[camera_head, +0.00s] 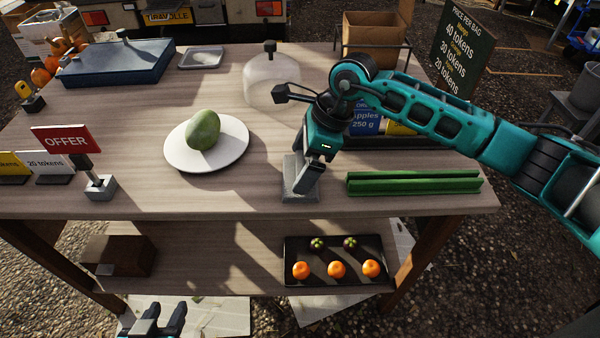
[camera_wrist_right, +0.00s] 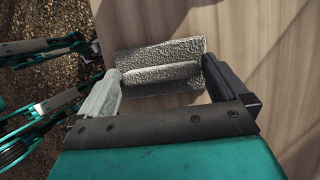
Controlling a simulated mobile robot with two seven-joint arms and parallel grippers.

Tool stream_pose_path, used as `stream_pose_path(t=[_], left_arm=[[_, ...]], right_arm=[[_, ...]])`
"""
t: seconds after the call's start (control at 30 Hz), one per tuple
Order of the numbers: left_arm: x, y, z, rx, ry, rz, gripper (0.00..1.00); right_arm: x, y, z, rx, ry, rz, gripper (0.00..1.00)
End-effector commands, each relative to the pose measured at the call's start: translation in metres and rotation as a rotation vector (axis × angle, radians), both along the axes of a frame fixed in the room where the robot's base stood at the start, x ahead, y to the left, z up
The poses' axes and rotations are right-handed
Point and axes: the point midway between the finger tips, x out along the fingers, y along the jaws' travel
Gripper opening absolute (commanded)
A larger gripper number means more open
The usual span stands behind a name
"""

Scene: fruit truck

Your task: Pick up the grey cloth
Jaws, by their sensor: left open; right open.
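The grey cloth (camera_head: 289,172) lies near the front edge of the wooden table, between the white plate and the green block. In the right wrist view the cloth (camera_wrist_right: 150,55) is a textured grey rectangle with a raised ridge along its middle. My right gripper (camera_head: 304,189) is open and points down over the cloth. In the wrist view its fingertips (camera_wrist_right: 160,70) are on either side of the ridge; I cannot tell whether they touch it. My left gripper (camera_head: 160,318) is open and empty, low at the bottom of the head view, in front of the lower shelf.
A white plate (camera_head: 236,152) with a green mango (camera_head: 203,130) is left of the cloth. A green ridged block (camera_head: 413,183) is to its right. A glass dome (camera_head: 270,82) stands behind. An offer sign (camera_head: 67,140) is at left. A fruit tray (camera_head: 338,252) is on the lower shelf.

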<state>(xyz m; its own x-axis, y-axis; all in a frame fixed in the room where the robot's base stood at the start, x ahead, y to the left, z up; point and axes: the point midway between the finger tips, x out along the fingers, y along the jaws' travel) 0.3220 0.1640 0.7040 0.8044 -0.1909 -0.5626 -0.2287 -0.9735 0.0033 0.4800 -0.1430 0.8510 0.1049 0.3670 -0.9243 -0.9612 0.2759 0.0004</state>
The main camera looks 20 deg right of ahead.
Motion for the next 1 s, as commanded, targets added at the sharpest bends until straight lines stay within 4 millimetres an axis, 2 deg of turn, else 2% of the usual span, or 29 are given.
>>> stream_pose_path(t=[0.13,0.53,0.83,1.0], left_arm=[[0.000,0.000,0.000,0.000,0.001,0.000,0.43],[0.000,0.000,-0.001,0.001,0.003,-0.001,0.43],[0.000,0.000,-0.001,0.002,0.003,-0.001,0.43],[0.000,0.001,0.001,0.002,0.002,-0.001,0.43]], right_arm=[[0.000,0.000,0.001,0.000,0.000,0.000,0.98],[0.000,0.000,0.001,0.001,-0.001,0.000,0.61],[0.001,0.000,0.004,0.000,-0.002,-0.001,0.61],[0.001,0.000,0.020,0.002,-0.004,-0.002,0.61]])
